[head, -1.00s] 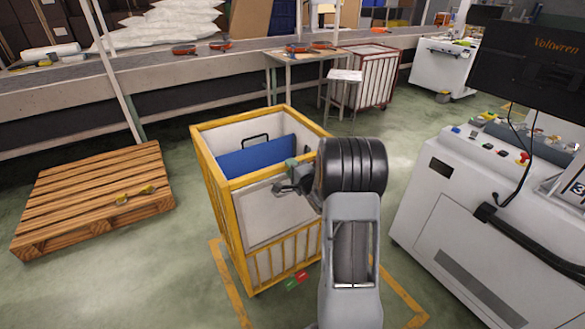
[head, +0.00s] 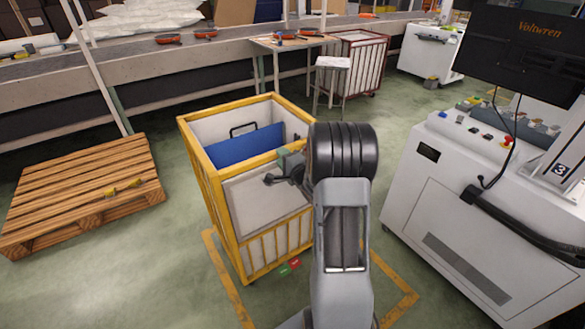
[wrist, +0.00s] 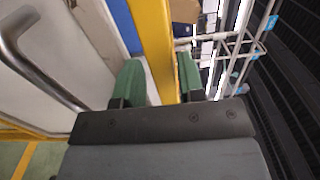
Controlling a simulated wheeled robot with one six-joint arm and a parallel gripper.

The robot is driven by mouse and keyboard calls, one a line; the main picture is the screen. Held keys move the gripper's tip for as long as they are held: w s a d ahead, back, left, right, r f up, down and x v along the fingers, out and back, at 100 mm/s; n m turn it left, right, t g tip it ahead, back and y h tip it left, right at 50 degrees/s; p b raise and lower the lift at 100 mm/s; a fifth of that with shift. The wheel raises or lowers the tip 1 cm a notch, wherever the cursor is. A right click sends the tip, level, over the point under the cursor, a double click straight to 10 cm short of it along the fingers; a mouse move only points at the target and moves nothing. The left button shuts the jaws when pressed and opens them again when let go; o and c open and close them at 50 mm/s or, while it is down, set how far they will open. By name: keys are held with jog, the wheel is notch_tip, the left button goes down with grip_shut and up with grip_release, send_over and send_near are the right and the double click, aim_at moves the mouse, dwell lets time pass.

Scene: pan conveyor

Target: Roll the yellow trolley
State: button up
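The yellow trolley (head: 190,150) stands upright on the floor in the middle of the head view. It has a yellow frame, white panels and a blue panel inside. My gripper (head: 284,168) is at its near top rail, partly covered by my arm. In the wrist view, the green fingers of my gripper (wrist: 160,82) stand on either side of a yellow rail (wrist: 153,30). The right finger is close to the rail. A pale sliver shows between the left finger and the rail, so the gripper looks open around it. The trolley's right side is hidden behind my arm.
A wooden pallet (head: 80,185) lies at left. A white machine (head: 440,210) stands close at right. A conveyor (head: 150,70), a small table (head: 290,42) and a red-framed trolley (head: 360,62) are behind. Yellow floor lines (head: 222,268) surround the trolley; floor is free between pallet and trolley.

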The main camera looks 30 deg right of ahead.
jog(key=s, duration=1.2)
jog(key=shift+s, duration=0.4)
jog(key=s+d+f+n+g+h, duration=0.35)
jog(key=f+g, duration=0.25)
jog(key=f, duration=0.2)
jog(key=s+r+n+g+p, duration=0.2)
jog(key=s+n+g+p, duration=0.15)
jog(key=n+g, duration=0.2)
jog(key=s+a+r+n+g+y+p, duration=0.1)
jog(key=s+a+r+n+p, duration=0.2)
jog(key=a+r, duration=0.8)
jog(key=s+a+r+n+g+y+p, duration=0.2)
jog(key=a+r+n+p, duration=0.4)
jog(key=a+r, duration=0.6)
jog(key=shift+s+a+r, duration=0.25)
jog(key=shift+s+r, duration=0.2)
jog(key=shift+s, duration=0.15)
